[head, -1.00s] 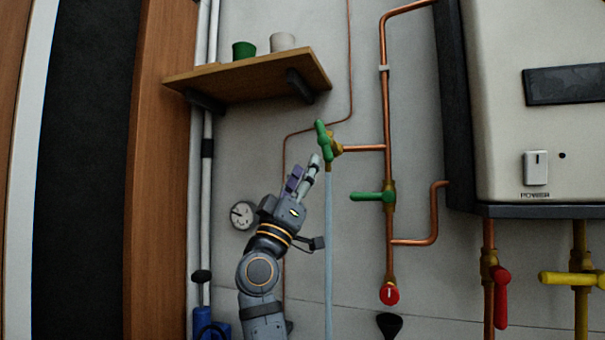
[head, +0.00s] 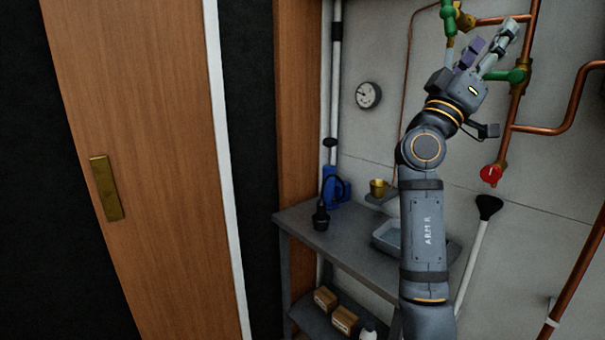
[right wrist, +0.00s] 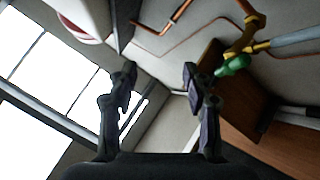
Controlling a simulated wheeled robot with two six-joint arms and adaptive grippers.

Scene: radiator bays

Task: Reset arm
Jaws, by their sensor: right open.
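My right arm (head: 422,225) rises from the bottom of the head view, bent at its elbow joint. Its right gripper (head: 492,40) is at the upper right, pointing up and right. The fingers are apart with nothing between them. In the right wrist view, the two fingers of the right gripper (right wrist: 160,76) also stand apart and empty. A green-handled tap (head: 449,18) is just left of the fingertips in the head view. It shows right of the fingers in the wrist view (right wrist: 233,64). A green lever (head: 503,76) on the copper pipe is partly behind the gripper. My left gripper is not in view.
A grey bench (head: 310,237) holds a blue pump-like item (head: 337,188) and a grey basin (head: 386,238) partly hidden by my arm. A red knob (head: 490,174) and a black-headed plunger (head: 488,206) are right of the arm. A wooden door (head: 150,160) fills the left.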

